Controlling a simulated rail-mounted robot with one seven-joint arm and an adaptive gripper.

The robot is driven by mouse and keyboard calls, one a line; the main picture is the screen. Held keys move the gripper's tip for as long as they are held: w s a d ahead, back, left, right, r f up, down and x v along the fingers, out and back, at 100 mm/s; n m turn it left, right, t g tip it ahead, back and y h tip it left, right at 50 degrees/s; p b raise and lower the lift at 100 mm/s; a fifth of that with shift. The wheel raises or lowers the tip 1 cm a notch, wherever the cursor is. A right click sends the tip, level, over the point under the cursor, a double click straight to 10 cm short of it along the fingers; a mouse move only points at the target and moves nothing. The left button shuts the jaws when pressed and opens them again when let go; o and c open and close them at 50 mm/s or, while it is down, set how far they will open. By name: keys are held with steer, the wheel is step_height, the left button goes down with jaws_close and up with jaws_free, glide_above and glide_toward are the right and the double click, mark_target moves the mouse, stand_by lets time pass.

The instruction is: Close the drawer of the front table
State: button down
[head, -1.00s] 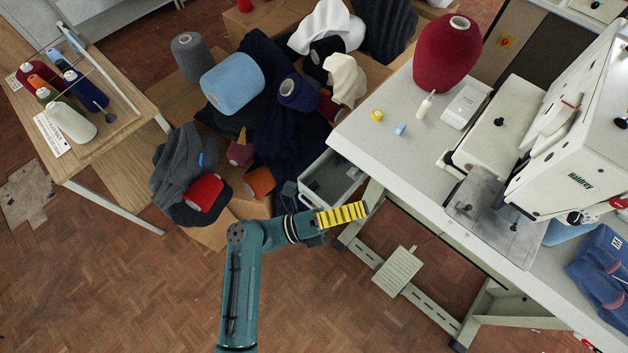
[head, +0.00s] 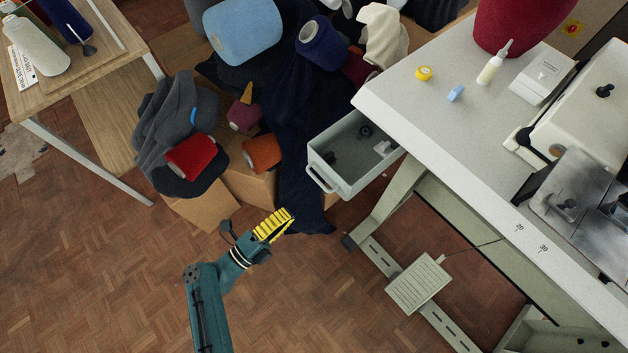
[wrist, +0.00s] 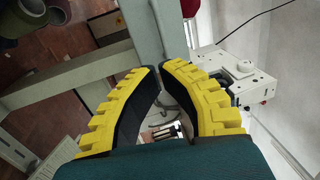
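The front table (head: 440,110) has a pale top and stands at the right of the head view. Its grey-green drawer (head: 345,181) is pulled out from the table's left end, so its open inside shows. A bar handle (head: 322,180) is on the drawer's front. A few small items lie inside the drawer. My gripper (head: 287,216) is left of and nearer than the drawer front in the picture, apart from the handle. In the wrist view, the yellow-backed fingers (wrist: 161,67) come together at the tips, with nothing held between them. The drawer is not clearly seen there.
Cardboard boxes (head: 195,213) with dark cloth and yarn cones stand left of and behind the drawer. A table leg (head: 395,195) and a foot pedal (head: 418,284) are right of my gripper. A wooden side table (head: 95,100) is at upper left. Parquet floor is open at lower left.

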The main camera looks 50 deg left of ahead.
steer(key=b, duration=0.3)
glide_toward(329, 177)
steer(key=w, duration=0.4)
steer(key=shift+w+r, duration=0.45)
